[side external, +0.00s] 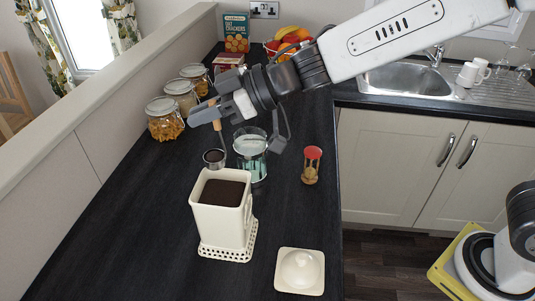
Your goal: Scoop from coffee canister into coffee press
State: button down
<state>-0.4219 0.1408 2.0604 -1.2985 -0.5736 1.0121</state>
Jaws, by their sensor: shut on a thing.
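The coffee canister (235,224) is a cream square tin standing open, filled with dark ground coffee (222,192). Its cream lid (300,270) with a round knob lies on the counter at the front right. The glass coffee press (251,162) stands behind the canister. My gripper (217,118) is shut on the wooden handle of a scoop. The scoop's round metal cup (214,157) hangs above the canister's back edge, to the left of the press and apart from both. The cup looks dark inside; I cannot tell whether it holds coffee.
Several glass jars (166,119) line the wall at left. A cracker box (236,33) and a fruit bowl (285,42) stand at the back. The counter's front left is clear.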

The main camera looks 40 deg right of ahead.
jog(key=w+d+f, duration=0.1)
jog(key=w+d, duration=1)
jog(key=d, duration=0.3)
jog(key=shift+s+f, duration=0.15)
jog(key=s+a+f+n+t+h, duration=0.2)
jog(key=a+f+n+t+h, duration=0.1)
jog(key=f+n, duration=0.2)
jog(key=s+a+f+n+t+h, duration=0.3)
jog(key=f+n, duration=0.2)
jog(key=f, duration=0.2)
jog(key=shift+s+f+t, duration=0.25)
jog(key=shift+f+t, duration=0.05)
dwell(2.4)
jog(key=shift+r, duration=0.1)
dwell(1.0)
